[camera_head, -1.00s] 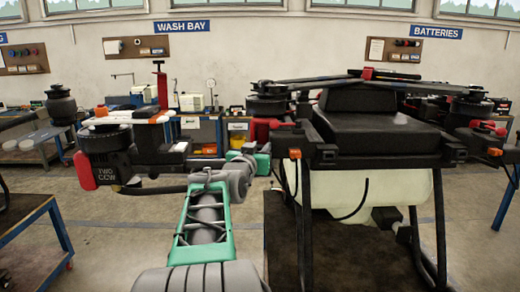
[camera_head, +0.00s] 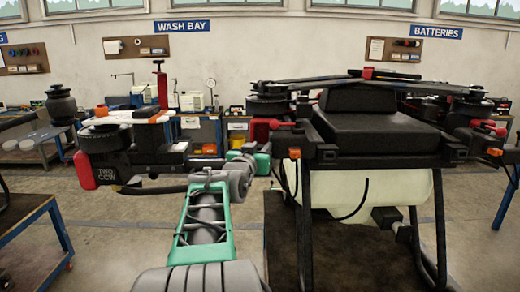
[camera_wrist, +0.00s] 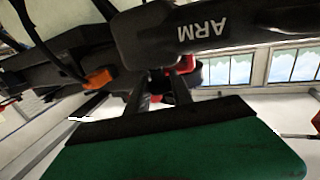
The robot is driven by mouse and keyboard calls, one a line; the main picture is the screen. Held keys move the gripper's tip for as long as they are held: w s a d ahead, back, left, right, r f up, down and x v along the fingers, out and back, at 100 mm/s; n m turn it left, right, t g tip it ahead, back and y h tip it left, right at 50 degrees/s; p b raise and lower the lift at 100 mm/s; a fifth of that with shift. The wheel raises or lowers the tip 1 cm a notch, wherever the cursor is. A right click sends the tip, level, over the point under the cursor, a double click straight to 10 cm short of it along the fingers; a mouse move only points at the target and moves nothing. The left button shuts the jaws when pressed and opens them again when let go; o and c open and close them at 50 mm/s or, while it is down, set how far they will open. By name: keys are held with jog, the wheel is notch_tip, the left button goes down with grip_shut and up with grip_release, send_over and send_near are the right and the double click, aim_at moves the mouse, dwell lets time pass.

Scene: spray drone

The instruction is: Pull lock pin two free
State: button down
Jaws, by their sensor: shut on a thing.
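My gripper (camera_head: 263,152) is at the left side of the spray drone (camera_head: 370,125), by the root of its left arm. In the wrist view its dark fingers (camera_wrist: 162,84) reach up from the green body toward the underside of a dark drone part marked ARM. A small red part, seemingly lock pin two (camera_wrist: 186,64), shows at the fingertips. My gripper is shut on it; the grip itself is mostly hidden. In the head view a red part (camera_head: 260,130) shows just above my gripper. The rotor pod marked TWO CCW (camera_head: 106,165) is to the left.
An orange clip (camera_head: 295,153) sits on the drone frame, right of my gripper; it also shows in the wrist view (camera_wrist: 99,78). The white tank (camera_head: 375,192) and dark legs stand close on the right. A blue-edged table (camera_head: 45,215) is at the left.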

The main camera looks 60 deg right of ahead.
aim_at(260, 146)
jog(key=shift+r, duration=1.55)
jog(key=shift+s, duration=0.1)
jog(key=c, duration=1.3)
grip_release()
jog(key=shift+c, duration=0.2)
jog(key=shift+o, duration=1.1)
jog(key=s+a+b, duration=0.1)
jog(key=a+b, duration=0.1)
jog(key=a, duration=0.5)
jog(key=shift+a+b, duration=0.35)
jog(key=shift+a, duration=0.05)
